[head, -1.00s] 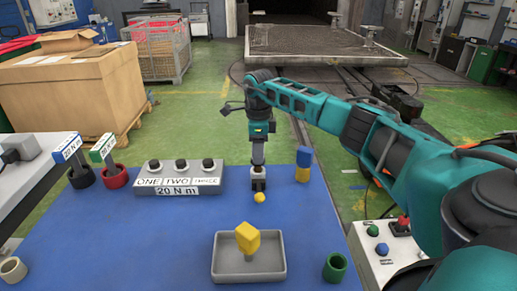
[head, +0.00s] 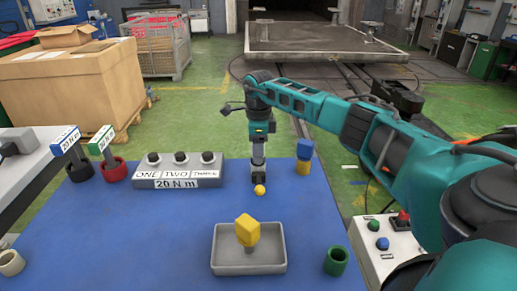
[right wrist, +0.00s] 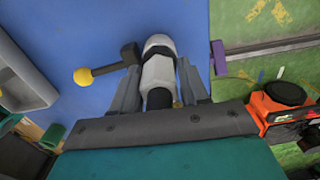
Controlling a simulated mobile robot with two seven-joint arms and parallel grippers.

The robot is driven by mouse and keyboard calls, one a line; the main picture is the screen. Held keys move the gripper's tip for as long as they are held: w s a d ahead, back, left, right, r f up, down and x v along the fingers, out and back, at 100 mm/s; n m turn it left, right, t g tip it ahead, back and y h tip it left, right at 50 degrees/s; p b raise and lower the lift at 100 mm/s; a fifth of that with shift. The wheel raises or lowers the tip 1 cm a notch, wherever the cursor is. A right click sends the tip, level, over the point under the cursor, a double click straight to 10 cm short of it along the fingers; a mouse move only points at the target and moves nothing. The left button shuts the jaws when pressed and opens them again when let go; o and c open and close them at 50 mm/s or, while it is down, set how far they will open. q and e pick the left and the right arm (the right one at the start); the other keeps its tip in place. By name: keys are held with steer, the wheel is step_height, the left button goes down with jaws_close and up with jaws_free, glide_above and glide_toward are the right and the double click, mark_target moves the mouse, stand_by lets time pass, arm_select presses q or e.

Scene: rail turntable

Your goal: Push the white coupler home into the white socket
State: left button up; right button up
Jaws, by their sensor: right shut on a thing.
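My right gripper (head: 258,177) points down over the blue mat, behind a small yellow ball. In the right wrist view, its fingers (right wrist: 160,92) are shut on a white cylindrical part (right wrist: 157,68) with dark bands, seemingly the white coupler. A dark lever (right wrist: 128,56) with a yellow ball knob (right wrist: 83,76) stands beside the white part. The white socket cannot be told apart from the coupler, and how deep it sits is hidden. My left gripper is not in view.
A grey tray (head: 221,262) holding a yellow block stands in front. A grey box with knobs (head: 160,184) is to the left, a blue-and-yellow post (head: 304,151) to the right. A green ring (head: 336,262) and a white ring (head: 11,263) stand near the front corners.

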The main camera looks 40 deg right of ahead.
steer(key=shift+f, duration=0.15)
steer(key=o, duration=1.2)
steer(key=shift+o, duration=0.2)
step_height(320, 180, up, 13)
